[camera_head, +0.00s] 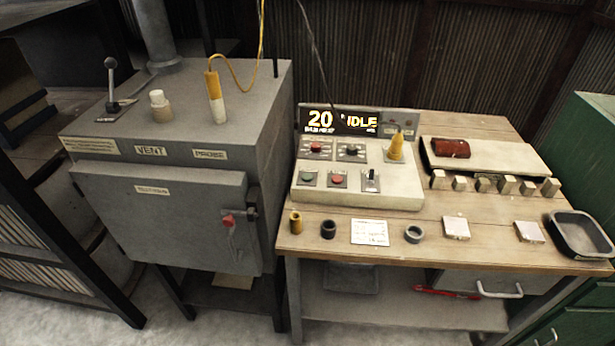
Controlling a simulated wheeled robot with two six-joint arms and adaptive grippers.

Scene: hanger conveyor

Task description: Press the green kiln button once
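The kiln's control panel (400,194) stands on the wooden bench, to the right of the grey kiln (180,215). A small green button (308,177) sits at the lower left of the panel face. A red button (337,179) is just right of it, then a toggle switch (371,179). The lit display (340,121) above reads 20 and IDLE. Neither of my grippers shows in the head view, and nothing covers the green button.
Small items line the bench front, including a yellow cylinder (296,222) and dark rings. A grey tray (580,235) is at the right. The kiln door is shut.

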